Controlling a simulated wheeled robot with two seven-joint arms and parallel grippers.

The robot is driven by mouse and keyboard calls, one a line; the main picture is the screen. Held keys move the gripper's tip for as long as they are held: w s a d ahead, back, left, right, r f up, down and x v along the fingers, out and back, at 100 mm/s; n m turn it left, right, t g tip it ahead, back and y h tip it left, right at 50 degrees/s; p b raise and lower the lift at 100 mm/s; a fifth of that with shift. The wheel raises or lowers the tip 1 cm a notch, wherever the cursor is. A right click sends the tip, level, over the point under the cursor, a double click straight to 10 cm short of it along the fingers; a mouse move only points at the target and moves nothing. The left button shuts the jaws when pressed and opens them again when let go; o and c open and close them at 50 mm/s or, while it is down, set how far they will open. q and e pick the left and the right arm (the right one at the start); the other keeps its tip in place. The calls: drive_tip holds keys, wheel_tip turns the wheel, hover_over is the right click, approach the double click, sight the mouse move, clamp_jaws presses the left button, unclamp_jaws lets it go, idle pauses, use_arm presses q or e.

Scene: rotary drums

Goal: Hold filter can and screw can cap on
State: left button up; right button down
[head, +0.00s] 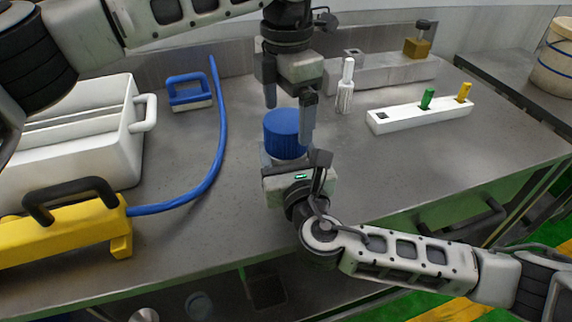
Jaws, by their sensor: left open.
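A ribbed blue cap (282,128) sits at the middle of the bench, on top of the filter can. Only a pale sliver of the can (286,153) shows beneath it; the rest is hidden behind my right gripper. My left gripper (289,106) points down from above, open, with one finger at the cap's upper left and the other by its right side. I cannot tell whether the fingers touch the cap. My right gripper (287,160) reaches in from the front at the can's level. Its fingers are mostly hidden, so its grip on the can is unclear.
A white bin (125,150) and a yellow tool (65,228) with a blue hose (218,140) lie left. A white bottle (345,95), a white block with green and yellow pegs (420,113) and a grey block (380,72) stand right. Bench is clear at right front.

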use_arm(q)
drive_tip(key=shift+c, duration=1.4)
wheel_tip(320, 180, up, 4)
drive_tip(key=shift+f+n, duration=0.2)
drive_tip(key=shift+n, duration=0.9)
drive_tip(key=shift+f, duration=0.1)
drive_tip(key=shift+f, duration=4)
drive_tip(key=shift+c, duration=0.4)
drive_tip(key=c, duration=0.7)
drive_tip(key=o, duration=1.1)
drive_tip(key=shift+o, duration=0.2)
drive_tip(key=shift+r, duration=0.15)
